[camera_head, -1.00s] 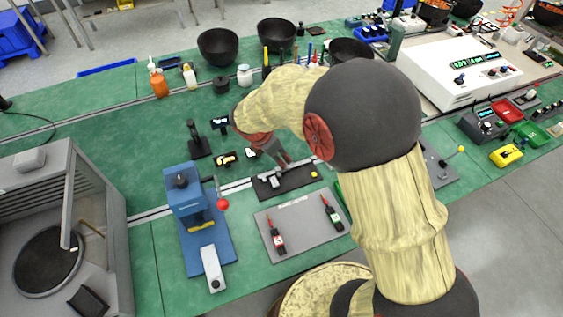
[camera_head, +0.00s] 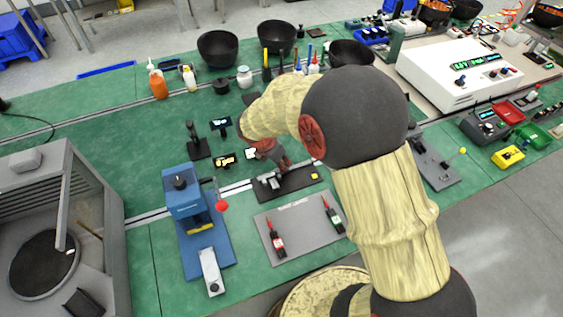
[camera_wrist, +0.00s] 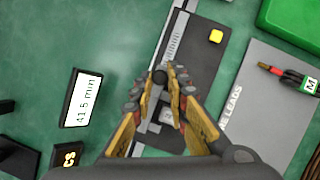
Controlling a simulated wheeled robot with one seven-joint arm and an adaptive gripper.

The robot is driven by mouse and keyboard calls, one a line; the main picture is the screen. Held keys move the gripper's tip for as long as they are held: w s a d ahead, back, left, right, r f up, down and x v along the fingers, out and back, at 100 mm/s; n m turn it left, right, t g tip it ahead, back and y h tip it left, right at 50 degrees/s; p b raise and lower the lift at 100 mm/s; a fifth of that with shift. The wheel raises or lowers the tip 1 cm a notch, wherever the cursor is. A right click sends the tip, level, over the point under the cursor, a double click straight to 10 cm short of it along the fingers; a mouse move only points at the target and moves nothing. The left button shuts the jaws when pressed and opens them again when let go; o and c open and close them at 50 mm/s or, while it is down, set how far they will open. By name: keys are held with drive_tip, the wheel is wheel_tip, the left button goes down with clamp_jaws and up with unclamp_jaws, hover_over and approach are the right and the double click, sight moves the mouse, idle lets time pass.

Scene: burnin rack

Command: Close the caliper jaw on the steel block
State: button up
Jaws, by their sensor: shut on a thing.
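The caliper (camera_wrist: 174,44) is a long silver scale on a dark base plate (camera_wrist: 203,62); the plate also shows in the head view (camera_head: 297,184). My gripper (camera_wrist: 163,77) is shut on a small dark knob (camera_wrist: 160,75), which seems to belong to the caliper's sliding jaw. A pale grey piece (camera_wrist: 167,117) between my fingers looks like the steel block, partly hidden by them. I cannot tell whether the jaw touches it. A readout (camera_wrist: 84,98) left of the caliper seems to show 41.5 mm.
A yellow piece (camera_wrist: 215,36) sits on the base plate. A grey panel with two probes (camera_head: 285,250) lies close on the right, and a blue press (camera_head: 187,205) stands left. Small displays (camera_head: 222,160) stand behind.

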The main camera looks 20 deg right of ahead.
drive_tip(key=shift+c, duration=1)
drive_tip(key=shift+a, duration=0.1)
drive_tip(key=shift+a+p, duration=0.7)
drive_tip(key=shift+p, duration=0.15)
drive_tip(key=o, duration=0.9)
drive_tip(key=shift+r, duration=0.1)
drive_tip(key=v, duration=1.1)
drive_tip(key=shift+s+a+r, duration=0.15)
drive_tip(key=shift+a+r, duration=0.1)
drive_tip(key=shift+r, duration=0.05)
